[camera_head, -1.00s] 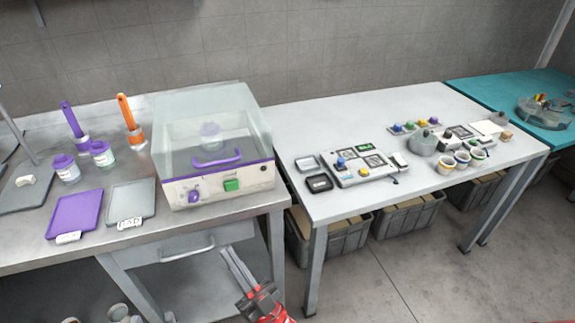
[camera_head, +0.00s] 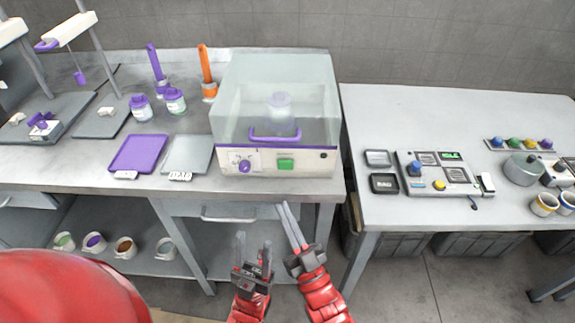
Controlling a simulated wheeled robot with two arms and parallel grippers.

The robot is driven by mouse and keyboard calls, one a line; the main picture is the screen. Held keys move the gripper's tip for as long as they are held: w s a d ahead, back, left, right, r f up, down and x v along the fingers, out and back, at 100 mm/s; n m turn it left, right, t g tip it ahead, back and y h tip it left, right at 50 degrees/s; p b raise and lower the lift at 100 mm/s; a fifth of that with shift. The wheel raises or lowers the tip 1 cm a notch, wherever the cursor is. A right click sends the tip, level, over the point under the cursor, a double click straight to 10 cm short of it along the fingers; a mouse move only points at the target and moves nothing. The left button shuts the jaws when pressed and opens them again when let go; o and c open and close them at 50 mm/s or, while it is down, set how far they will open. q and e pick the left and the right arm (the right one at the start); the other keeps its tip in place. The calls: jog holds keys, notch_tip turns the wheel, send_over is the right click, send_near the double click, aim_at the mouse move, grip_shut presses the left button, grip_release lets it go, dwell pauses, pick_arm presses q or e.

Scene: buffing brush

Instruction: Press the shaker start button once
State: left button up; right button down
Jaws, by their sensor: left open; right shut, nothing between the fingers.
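The shaker (camera_head: 323,165) is a boxy white unit with a clear cover on the steel bench. Its front panel has a green button (camera_head: 286,164) and a purple knob (camera_head: 244,166). A purple handle (camera_head: 275,136) crosses the cover's front, and a jar (camera_head: 280,106) shows inside through the cover. My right gripper (camera_head: 288,206) is shut and empty, its tips in front of and below the green button, apart from it in the picture. My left gripper (camera_head: 254,240) is open and empty, lower and to the left, in front of the bench drawer.
A purple tray (camera_head: 138,152) and a grey tray (camera_head: 187,153) lie left of the shaker. Behind them stand a purple brush (camera_head: 156,66), an orange brush (camera_head: 206,66) and jars. A white table (camera_head: 440,115) with a control panel stands to the right.

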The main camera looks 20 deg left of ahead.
aim_at(286, 165)
jog(key=w, duration=0.2)
jog(key=w+a, duration=0.1)
jog(key=w, duration=0.1)
jog(key=w+a, duration=0.1)
jog(key=w, duration=0.2)
jog(key=shift+w+a+f+b, duration=0.1)
jog(key=shift+b, duration=0.3)
jog(key=shift+w+a, duration=0.1)
jog(key=shift+w, duration=0.45)
dwell(1.2)
jog(key=shift+w+a+b, duration=0.1)
jog(key=shift+w+b, duration=0.2)
jog(key=shift+b, duration=0.25)
jog(key=shift+w, duration=0.1)
